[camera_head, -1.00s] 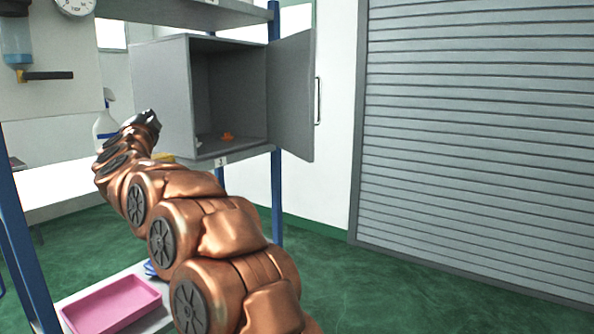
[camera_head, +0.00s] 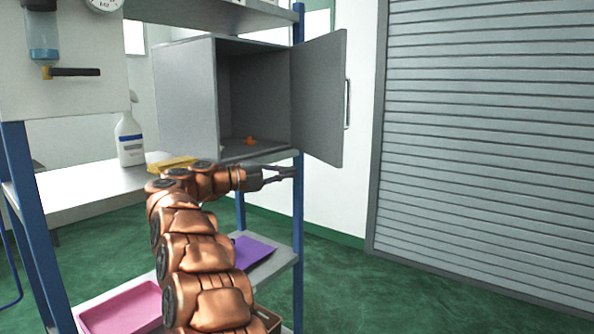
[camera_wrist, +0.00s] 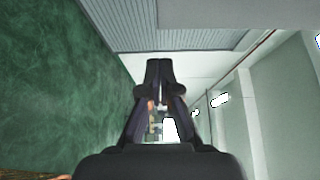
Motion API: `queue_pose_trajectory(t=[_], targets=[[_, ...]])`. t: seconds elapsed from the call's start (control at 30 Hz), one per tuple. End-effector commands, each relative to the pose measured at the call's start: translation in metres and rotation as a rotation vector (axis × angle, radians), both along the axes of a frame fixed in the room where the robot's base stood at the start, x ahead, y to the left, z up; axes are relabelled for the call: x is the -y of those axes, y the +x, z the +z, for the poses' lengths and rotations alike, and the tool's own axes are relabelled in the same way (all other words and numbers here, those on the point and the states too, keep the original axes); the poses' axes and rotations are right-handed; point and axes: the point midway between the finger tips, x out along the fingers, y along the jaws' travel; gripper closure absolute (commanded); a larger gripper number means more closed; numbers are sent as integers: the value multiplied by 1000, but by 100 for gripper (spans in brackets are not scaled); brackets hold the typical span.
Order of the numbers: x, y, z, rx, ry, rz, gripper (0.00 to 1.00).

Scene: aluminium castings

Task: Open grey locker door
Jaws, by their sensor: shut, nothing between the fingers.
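The grey locker (camera_head: 186,98) sits on a shelf. Its grey door (camera_head: 318,98) is hinged on the right and stands wide open, swung out to the right. A vertical bar handle (camera_head: 347,104) is on the door's free edge. The dark interior shows, with a small orange object (camera_head: 250,140) on its floor. My gripper (camera_head: 294,171) is just below the locker's front right corner in the head view, pointing right and apart from the handle. In the wrist view my gripper (camera_wrist: 160,66) is shut and empty, its fingertips together.
A white spray bottle (camera_head: 130,139) and a yellow object (camera_head: 172,164) stand left of the locker. A blue shelf post (camera_head: 298,215) is close to my gripper. Pink (camera_head: 125,308) and purple (camera_head: 253,251) trays lie below. Green floor (camera_head: 340,285) is clear at right.

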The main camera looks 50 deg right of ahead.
Motion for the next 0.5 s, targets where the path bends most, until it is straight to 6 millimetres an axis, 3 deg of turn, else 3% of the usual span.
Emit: queue_pose_trajectory(t=[0.5], targets=[[78,-42,3,-2,0,4,100]])
